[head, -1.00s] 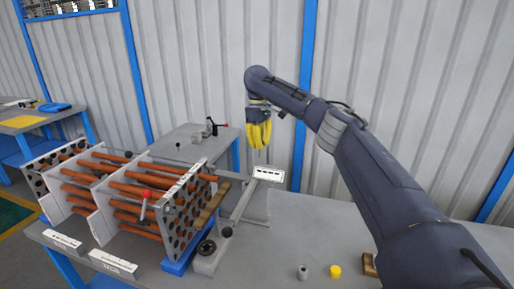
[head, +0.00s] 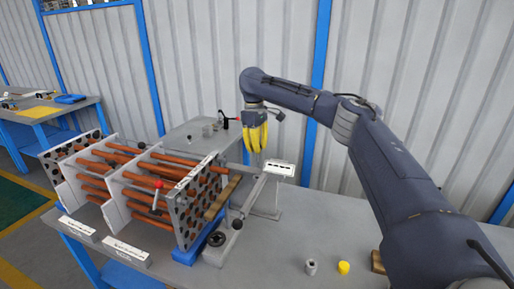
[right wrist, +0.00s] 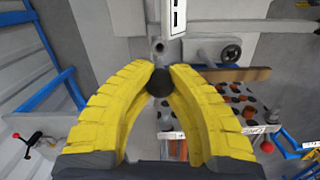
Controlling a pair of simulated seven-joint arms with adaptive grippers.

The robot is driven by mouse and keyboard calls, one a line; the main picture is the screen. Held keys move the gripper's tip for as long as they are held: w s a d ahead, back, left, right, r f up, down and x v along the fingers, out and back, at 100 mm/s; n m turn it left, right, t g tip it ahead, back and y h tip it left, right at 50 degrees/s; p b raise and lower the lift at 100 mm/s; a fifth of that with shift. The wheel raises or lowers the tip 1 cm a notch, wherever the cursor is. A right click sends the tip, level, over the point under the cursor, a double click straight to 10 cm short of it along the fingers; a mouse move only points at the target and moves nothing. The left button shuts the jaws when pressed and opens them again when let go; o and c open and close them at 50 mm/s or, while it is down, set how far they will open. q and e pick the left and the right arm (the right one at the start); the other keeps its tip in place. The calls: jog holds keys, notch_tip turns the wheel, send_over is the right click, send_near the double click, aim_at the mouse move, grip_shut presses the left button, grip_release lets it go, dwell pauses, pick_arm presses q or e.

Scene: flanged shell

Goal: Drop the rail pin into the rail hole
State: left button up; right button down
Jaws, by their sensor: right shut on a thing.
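My right gripper (head: 257,149) has yellow fingers and hangs pointing down beside the grey rail (head: 258,190), which carries a white label plate (head: 279,168). In the right wrist view, the fingertips (right wrist: 159,80) are closed around the dark round end of the rail pin (right wrist: 159,84). The rest of the pin is hard to make out. A small dark round hole (right wrist: 158,46) shows in the grey rail just beyond the fingertips, apart from the pin end in the picture. My left gripper is not in view.
A tube bundle with orange tubes and a perforated end plate (head: 188,213) stands left of the rail. A grey cylinder (head: 311,267) and a yellow cap (head: 343,268) stand on the front table. A black clamp (head: 224,120) is on the back table.

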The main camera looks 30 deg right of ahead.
jog(key=shift+f, duration=4.1)
jog(key=shift+f, duration=0.1)
jog(key=c, duration=1.4)
grip_release()
jog(key=shift+o, duration=0.2)
jog(key=r, duration=1.2)
jog(key=shift+w+a, duration=0.15)
jog(key=shift+w, duration=0.2)
